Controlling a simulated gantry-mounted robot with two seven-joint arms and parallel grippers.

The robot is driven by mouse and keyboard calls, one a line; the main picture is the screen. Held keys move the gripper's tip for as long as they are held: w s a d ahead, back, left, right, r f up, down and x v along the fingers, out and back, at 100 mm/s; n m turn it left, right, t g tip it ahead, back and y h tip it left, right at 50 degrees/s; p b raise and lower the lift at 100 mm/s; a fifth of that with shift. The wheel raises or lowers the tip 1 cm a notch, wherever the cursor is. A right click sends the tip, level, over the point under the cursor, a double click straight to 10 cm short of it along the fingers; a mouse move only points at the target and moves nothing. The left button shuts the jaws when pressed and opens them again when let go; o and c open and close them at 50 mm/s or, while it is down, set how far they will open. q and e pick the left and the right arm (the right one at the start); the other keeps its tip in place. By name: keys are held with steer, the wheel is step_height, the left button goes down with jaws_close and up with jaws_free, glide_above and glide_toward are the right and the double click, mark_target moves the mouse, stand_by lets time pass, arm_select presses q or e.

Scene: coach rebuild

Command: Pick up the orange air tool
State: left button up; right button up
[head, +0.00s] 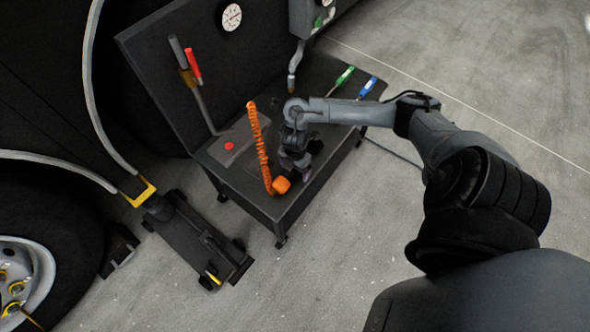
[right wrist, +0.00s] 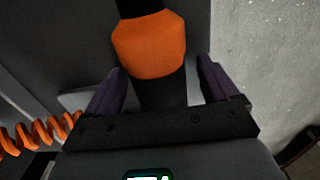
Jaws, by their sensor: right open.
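The orange air tool (head: 281,185) lies on the dark workbench (head: 262,206) near its front edge. In the right wrist view the tool's orange body (right wrist: 149,45) lies just ahead of my gripper, with dark parts at both ends. My right gripper (head: 293,167) is over the bench, right by the tool. In the right wrist view its two fingers (right wrist: 158,85) are open, one on each side of the tool's dark lower part. I cannot tell whether they touch it. My left gripper is not in view.
A coiled orange hose (head: 259,145) runs up beside the tool. A green-handled tool (head: 344,76) and a blue-handled tool (head: 368,87) lie at the bench's right. A red-gripped lever (head: 193,66) stands behind. A floor jack (head: 190,235) and wheel (head: 30,262) are at left.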

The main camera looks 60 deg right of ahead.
steer(key=shift+c, duration=1.2)
steer(key=c, duration=1)
steer(key=shift+w+r, duration=0.1)
steer(key=shift+r, duration=0.05)
steer(key=shift+c, duration=0.3)
